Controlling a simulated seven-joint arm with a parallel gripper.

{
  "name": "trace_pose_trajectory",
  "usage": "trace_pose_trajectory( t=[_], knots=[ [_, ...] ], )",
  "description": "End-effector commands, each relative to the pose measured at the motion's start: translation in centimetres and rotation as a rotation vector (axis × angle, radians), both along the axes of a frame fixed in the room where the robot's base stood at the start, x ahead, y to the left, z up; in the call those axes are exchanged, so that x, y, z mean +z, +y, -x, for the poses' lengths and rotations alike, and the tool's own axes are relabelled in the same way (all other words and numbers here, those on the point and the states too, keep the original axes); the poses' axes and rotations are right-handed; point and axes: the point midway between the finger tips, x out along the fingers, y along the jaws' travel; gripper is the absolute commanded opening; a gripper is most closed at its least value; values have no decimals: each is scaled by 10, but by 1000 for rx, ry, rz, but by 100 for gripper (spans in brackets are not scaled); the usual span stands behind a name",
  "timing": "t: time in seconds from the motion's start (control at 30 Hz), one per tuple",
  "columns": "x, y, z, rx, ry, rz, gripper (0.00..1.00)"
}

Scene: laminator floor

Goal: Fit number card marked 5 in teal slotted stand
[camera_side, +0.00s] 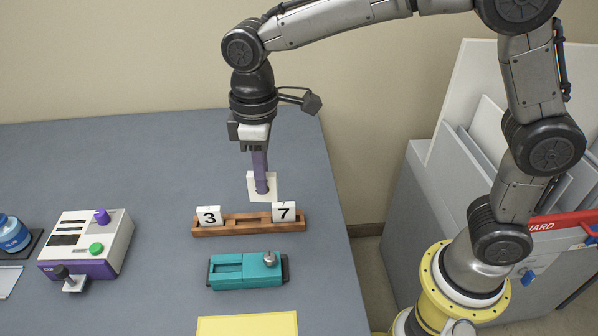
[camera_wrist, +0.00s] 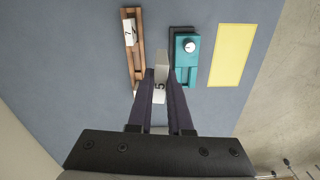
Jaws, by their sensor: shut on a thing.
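My gripper (camera_side: 261,188) is shut on a white card (camera_side: 254,180), which hangs upright from the fingertips behind the wooden rack.
A wooden rack (camera_side: 233,230) holds a card marked 3 (camera_side: 209,216) and a card marked 7 (camera_side: 284,212), with a gap between. A yellow sheet (camera_side: 247,326) lies at the front. A white and purple control box (camera_side: 85,243) and a blue jar (camera_side: 13,236) stand left.

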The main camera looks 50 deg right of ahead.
Motion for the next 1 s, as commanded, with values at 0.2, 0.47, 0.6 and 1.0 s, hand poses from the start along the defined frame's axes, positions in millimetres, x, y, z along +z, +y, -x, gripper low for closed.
trace_pose_trajectory(
  t=[0.2, 0.47, 0.6, 1.0],
  knots=[
    [-21, 74, -19, 64, 4, 2, 0],
    [-42, 102, -11, 125, 1, 1, 0],
    [-48, 102, -10, 128, 2, 1, 0],
    [-82, 102, -10, 128, 2, 2, 0]
  ],
)
